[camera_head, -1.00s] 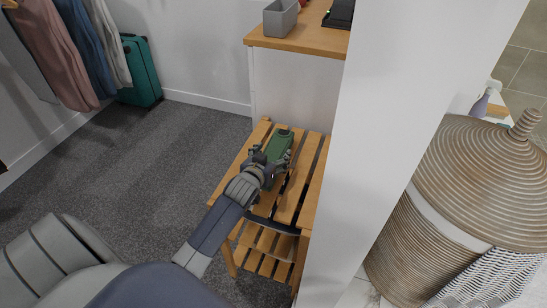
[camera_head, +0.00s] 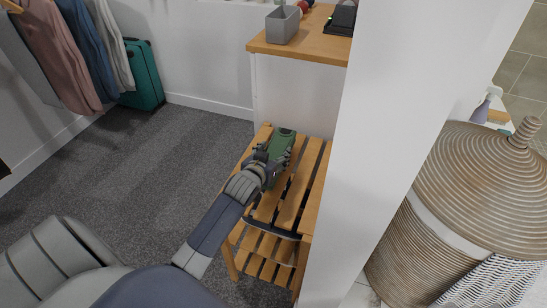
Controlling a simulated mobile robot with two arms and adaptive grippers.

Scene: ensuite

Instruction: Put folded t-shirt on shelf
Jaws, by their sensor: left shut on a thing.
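The green folded t-shirt (camera_head: 284,144) is at the far end of my left gripper (camera_head: 272,160), over the top slats of a wooden slatted shelf stand (camera_head: 299,188). My left gripper is shut on the t-shirt and partly hides it. I cannot tell whether the t-shirt touches the slats. The stand also has a lower slatted level (camera_head: 262,256). My right gripper is not in view.
A white wall edge (camera_head: 375,150) stands close on the right of the stand. Behind is a wood-topped cabinet (camera_head: 300,46) with a grey box (camera_head: 282,25). A woven basket (camera_head: 480,180) stands beyond the wall. Carpet (camera_head: 150,170) is clear on the left.

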